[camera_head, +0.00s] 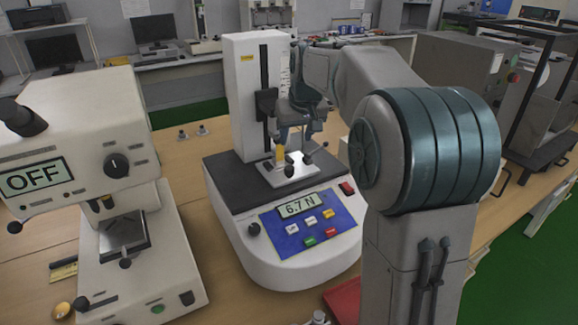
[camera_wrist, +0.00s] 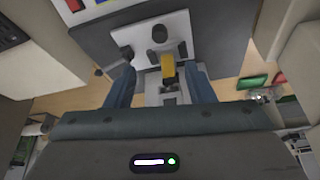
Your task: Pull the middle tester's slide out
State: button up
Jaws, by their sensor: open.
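The middle tester (camera_head: 245,95) is a white machine with a tall column, a dark deck and a blue panel reading 6.7 N. Its slide (camera_head: 299,173) is a pale plate on the deck with dark knobs; it also shows in the wrist view (camera_wrist: 138,38). A yellow-tipped part (camera_head: 280,153) stands over the plate and also shows in the wrist view (camera_wrist: 168,70). My gripper (camera_head: 290,134) is open above the plate, close to the column. In the wrist view its blue fingers (camera_wrist: 160,80) are spread on either side of the yellow-tipped part. Exact finger contact is unclear.
A white tester (camera_head: 105,130) reading OFF stands at the left. A large grey machine (camera_head: 455,80) stands at the right behind my arm. Small metal parts (camera_head: 192,133) lie on the wooden table between the testers. A red tray (camera_head: 343,300) sits in front.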

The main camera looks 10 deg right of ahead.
aim_at(289, 167)
jog(key=p+x, duration=0.1)
jog(key=x, duration=1.2)
jog(key=shift+w+f, duration=0.15)
jog(key=shift+f, duration=0.15)
